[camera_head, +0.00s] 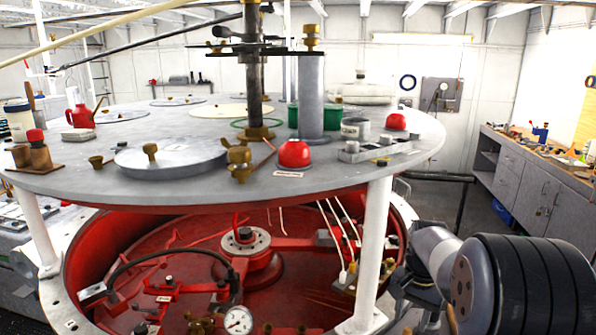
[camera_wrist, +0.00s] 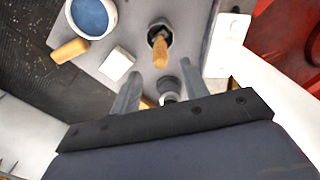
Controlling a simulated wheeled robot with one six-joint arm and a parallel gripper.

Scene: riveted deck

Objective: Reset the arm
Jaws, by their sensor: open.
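My gripper (camera_wrist: 160,67) shows in the wrist view with its two grey fingers spread apart, so it is open. Nothing is clasped between the fingers. Beyond the fingertips is a wooden-handled item (camera_wrist: 160,52) set in a dark round holder on a grey surface. A small grey round piece (camera_wrist: 169,87) shows between the fingers, near the palm; I cannot tell whether it touches them. In the head view my arm is bent at the lower right, beside the round table, and my gripper cannot be made out there.
In the wrist view a blue-filled white cup (camera_wrist: 91,17), a tan block (camera_wrist: 69,51) and a white block (camera_wrist: 117,64) lie on the grey surface. The large round table (camera_head: 70,181) stands over a red basin (camera_head: 190,237). A workbench (camera_head: 545,190) lines the right wall.

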